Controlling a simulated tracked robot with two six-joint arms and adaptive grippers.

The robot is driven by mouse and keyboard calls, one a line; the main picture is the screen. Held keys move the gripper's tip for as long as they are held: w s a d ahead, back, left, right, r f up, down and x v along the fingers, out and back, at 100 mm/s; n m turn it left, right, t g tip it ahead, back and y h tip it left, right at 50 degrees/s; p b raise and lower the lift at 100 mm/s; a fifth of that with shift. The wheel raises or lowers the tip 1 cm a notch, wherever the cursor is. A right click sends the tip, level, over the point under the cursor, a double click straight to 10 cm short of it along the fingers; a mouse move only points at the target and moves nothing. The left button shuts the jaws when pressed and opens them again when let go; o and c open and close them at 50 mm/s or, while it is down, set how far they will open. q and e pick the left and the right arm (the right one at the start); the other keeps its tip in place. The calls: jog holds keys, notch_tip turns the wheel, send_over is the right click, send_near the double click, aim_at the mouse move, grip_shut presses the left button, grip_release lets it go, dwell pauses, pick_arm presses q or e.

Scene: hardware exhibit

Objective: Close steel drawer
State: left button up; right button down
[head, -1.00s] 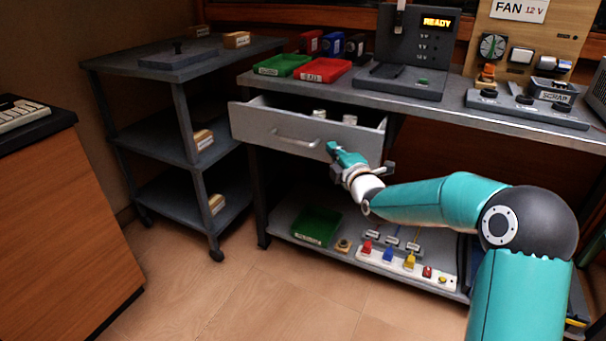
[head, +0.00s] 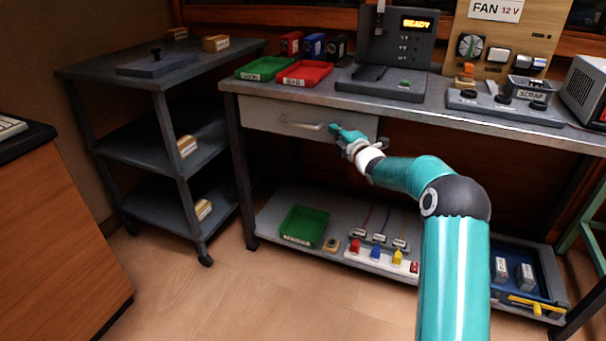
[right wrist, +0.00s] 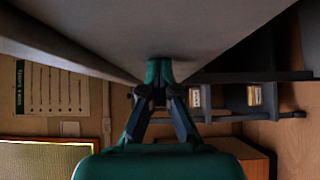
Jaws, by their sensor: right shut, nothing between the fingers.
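The steel drawer (head: 272,119) sits under the left part of the workbench top in the head view. Its grey front with a bar handle (head: 304,125) looks flush, or nearly so, with the bench, and its inside is hidden. My right gripper (head: 337,131) is shut and empty, its fingertips at the drawer front just right of the handle; whether they touch it I cannot tell. In the right wrist view the shut fingers (right wrist: 159,70) point at a broad grey surface. My left gripper is not in view.
A green tray (head: 264,68) and a red tray (head: 304,73) lie on the bench above the drawer. A grey shelf cart (head: 160,72) stands at the left. The lower shelf holds a green bin (head: 303,226). The floor in front is clear.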

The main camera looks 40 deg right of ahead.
jog(key=shift+d+r, duration=0.25)
jog(key=shift+r, duration=0.05)
